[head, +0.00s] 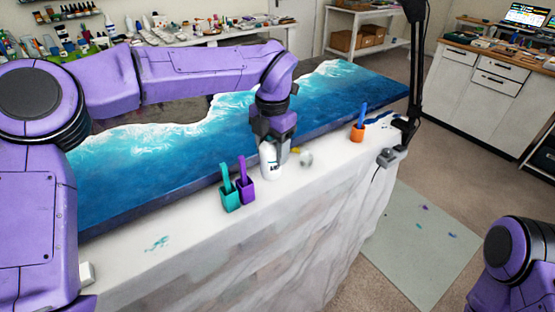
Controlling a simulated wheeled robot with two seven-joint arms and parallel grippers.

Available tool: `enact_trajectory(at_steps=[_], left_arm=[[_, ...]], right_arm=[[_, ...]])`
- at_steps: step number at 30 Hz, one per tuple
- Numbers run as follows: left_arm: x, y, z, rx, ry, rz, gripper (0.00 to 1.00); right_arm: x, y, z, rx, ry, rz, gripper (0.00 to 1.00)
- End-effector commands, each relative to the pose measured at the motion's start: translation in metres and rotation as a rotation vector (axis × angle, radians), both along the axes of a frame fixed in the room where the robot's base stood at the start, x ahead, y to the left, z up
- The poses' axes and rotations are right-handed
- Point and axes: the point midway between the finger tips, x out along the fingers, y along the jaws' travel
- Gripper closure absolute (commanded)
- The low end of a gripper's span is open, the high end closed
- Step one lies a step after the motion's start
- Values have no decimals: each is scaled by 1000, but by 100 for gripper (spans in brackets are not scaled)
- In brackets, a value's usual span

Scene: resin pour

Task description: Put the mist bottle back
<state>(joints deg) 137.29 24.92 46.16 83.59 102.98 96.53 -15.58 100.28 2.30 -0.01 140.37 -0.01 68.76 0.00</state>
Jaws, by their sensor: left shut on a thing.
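The mist bottle (269,163) is white with dark lettering and stands upright at the front ledge of the table, in front of the blue resin slab. My left gripper (271,142) reaches down from above and is shut on its upper part, hiding the top. Whether its base touches the white surface is hard to tell. My right gripper is out of view; only part of my right arm shows at the lower right.
Teal (230,195) and purple (246,186) holders stand left of the bottle. A small grey-white round thing (306,158) is just right of it. An orange cup (357,132) and a black stand's clamp (391,157) are farther right. The blue resin slab (150,185) lies behind.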

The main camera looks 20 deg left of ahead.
Motion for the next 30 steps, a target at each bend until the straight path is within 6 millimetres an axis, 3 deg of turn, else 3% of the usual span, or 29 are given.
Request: enact_trajectory(at_steps=[6,15,26,27,29,30], left_arm=[[32,0,-40,1,4,-1,90],[42,0,-81,-1,4,-4,90],[42,-1,-88,-1,3,-3,90],[42,-1,-89,-1,4,-3,40],[42,-1,-88,-1,4,-3,21],[41,-1,-88,-1,4,-3,18]], right_arm=[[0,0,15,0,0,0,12],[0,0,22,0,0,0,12],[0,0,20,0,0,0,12],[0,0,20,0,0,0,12],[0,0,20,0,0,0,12],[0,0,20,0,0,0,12]])
